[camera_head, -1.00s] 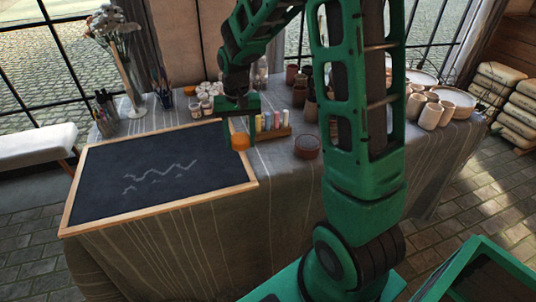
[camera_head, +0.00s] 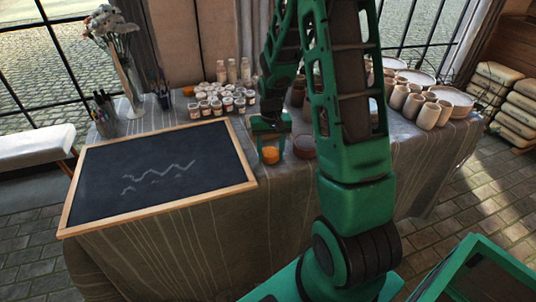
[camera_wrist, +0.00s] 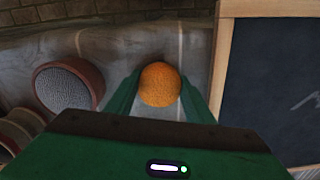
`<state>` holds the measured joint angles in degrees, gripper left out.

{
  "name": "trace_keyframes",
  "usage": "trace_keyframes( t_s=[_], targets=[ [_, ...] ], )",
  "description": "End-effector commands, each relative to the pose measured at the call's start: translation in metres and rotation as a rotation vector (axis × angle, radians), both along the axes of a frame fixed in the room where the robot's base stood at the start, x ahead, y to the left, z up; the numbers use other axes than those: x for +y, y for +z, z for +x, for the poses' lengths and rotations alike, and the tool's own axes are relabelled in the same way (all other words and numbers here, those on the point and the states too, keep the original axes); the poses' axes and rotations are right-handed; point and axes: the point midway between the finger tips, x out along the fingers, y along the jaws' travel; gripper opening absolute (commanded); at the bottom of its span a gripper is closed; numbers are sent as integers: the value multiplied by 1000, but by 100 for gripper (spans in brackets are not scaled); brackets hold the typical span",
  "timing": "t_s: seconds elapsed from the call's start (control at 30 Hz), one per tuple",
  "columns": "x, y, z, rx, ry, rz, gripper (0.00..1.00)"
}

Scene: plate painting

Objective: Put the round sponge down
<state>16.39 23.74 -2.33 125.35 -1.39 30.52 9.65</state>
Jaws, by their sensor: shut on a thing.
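The round orange sponge (camera_head: 270,155) is between the fingers of my gripper (camera_head: 270,147), to the right of the framed blackboard. In the wrist view the sponge (camera_wrist: 160,85) sits between the two green fingertips, which are shut on it. Cloth shows around it, and I cannot tell whether its underside touches the table. A round reddish-brown bowl (camera_wrist: 68,86) is beside it on the left in the wrist view, apart from it. The same bowl (camera_head: 304,147) shows right of the sponge in the head view.
The wood-framed blackboard (camera_head: 160,175) with a chalk zigzag lies on the cloth-covered table (camera_head: 275,195). Several small paint jars (camera_head: 215,100) stand behind it. Clay cups (camera_head: 430,115) and plates stand at the right.

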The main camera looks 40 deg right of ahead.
Motion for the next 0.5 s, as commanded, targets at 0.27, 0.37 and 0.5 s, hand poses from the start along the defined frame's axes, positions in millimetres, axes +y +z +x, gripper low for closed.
trace_keyframes(
  t_s=[0.27,0.37,0.5],
  targets=[
    [0,-4,1,-2,0,-1,27],
    [0,-6,0,-1,0,0,27],
    [1,-6,1,-1,1,0,67]
  ],
)
